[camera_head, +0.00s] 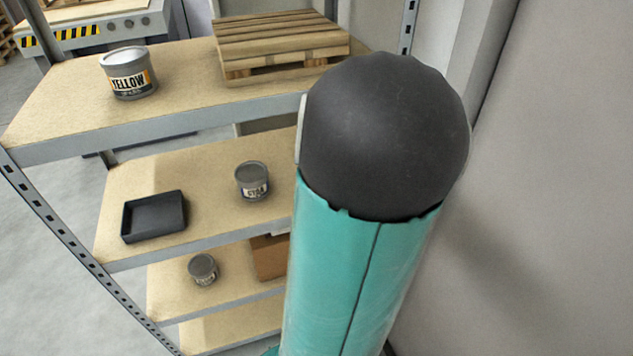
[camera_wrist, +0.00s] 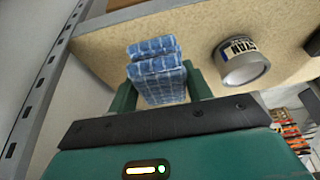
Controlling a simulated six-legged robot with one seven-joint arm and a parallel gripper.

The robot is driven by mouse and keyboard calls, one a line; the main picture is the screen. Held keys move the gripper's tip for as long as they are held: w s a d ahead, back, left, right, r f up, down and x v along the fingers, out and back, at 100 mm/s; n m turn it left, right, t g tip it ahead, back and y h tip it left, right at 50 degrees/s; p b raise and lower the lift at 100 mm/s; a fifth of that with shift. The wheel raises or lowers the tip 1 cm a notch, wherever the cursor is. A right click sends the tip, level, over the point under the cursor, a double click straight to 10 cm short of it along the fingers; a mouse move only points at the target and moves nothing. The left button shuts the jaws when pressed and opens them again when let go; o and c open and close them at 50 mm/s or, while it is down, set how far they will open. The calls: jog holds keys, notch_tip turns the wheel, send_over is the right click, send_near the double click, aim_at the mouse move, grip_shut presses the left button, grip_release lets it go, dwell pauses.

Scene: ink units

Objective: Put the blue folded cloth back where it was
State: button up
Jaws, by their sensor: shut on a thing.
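The blue folded cloth (camera_wrist: 158,72) has a pale grid pattern and shows in the wrist view. It sits between the two green fingers of my gripper (camera_wrist: 161,92), which is shut on it. The cloth is over the tan shelf board (camera_wrist: 120,43), left of the grey can labelled CYAN (camera_wrist: 242,62). I cannot tell if the cloth touches the board. In the head view the cloth and gripper are hidden behind my teal arm.
In the head view the middle shelf (camera_head: 215,178) holds the cyan can (camera_head: 253,181) and a black tray (camera_head: 154,216). A yellow can (camera_head: 128,73) and wooden pallet (camera_head: 278,46) are on the top shelf. A perforated upright (camera_wrist: 44,75) stands left in the wrist view.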

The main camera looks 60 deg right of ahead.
jog(key=w+d+f, duration=0.1)
jog(key=f, duration=0.1)
jog(key=w+d+f, duration=0.1)
jog(key=d+f, duration=0.1)
jog(key=w+d+f, duration=0.1)
jog(key=f, duration=0.1)
jog(key=shift+d, duration=0.15)
jog(key=shift+f, duration=1.55)
jog(key=o, duration=0.9)
jog(key=v, duration=1.2)
